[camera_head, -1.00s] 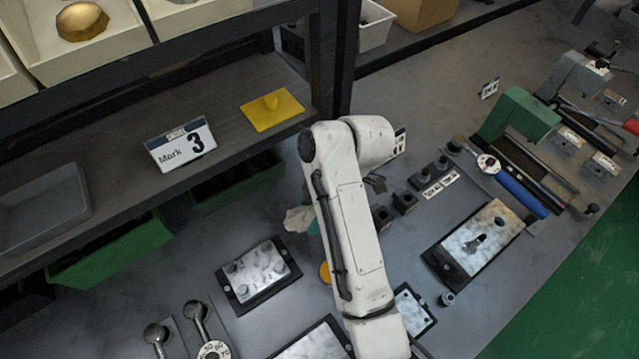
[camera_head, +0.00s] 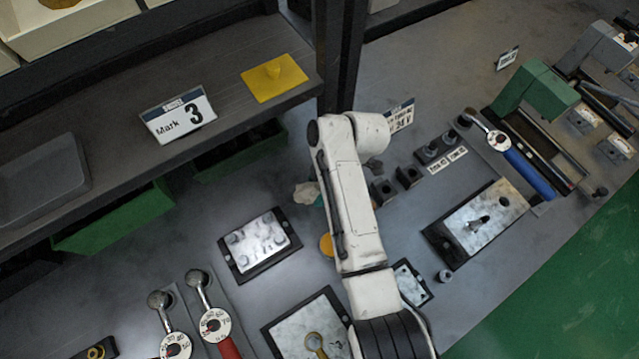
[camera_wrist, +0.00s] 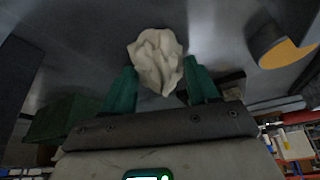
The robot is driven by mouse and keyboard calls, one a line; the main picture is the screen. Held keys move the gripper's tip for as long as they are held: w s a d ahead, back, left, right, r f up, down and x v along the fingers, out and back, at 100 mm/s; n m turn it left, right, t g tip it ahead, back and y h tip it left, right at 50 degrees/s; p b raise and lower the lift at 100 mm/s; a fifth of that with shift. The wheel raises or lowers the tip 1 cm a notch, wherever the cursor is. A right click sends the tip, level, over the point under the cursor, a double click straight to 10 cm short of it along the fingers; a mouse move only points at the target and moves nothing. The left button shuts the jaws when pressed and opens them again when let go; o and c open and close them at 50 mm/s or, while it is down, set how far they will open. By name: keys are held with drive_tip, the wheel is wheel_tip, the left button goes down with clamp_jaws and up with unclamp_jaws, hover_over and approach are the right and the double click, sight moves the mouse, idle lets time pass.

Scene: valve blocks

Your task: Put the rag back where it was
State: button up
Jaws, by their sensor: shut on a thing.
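The rag is a crumpled off-white cloth (camera_wrist: 157,62). In the wrist view it sits between the two green fingers of my gripper (camera_wrist: 162,85), which is shut on it. In the head view a small part of the rag (camera_head: 306,194) shows just left of my white arm, above the grey bench. My arm hides most of my gripper there. Whether the rag touches the bench is hard to tell.
A metal block (camera_head: 259,244) lies near the rag.

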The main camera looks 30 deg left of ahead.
drive_tip(key=shift+f, duration=0.2)
drive_tip(key=o, duration=1)
drive_tip(key=v, duration=1.2)
drive_tip(key=shift+a+r+b, duration=0.1)
drive_tip(key=shift+b, duration=0.3)
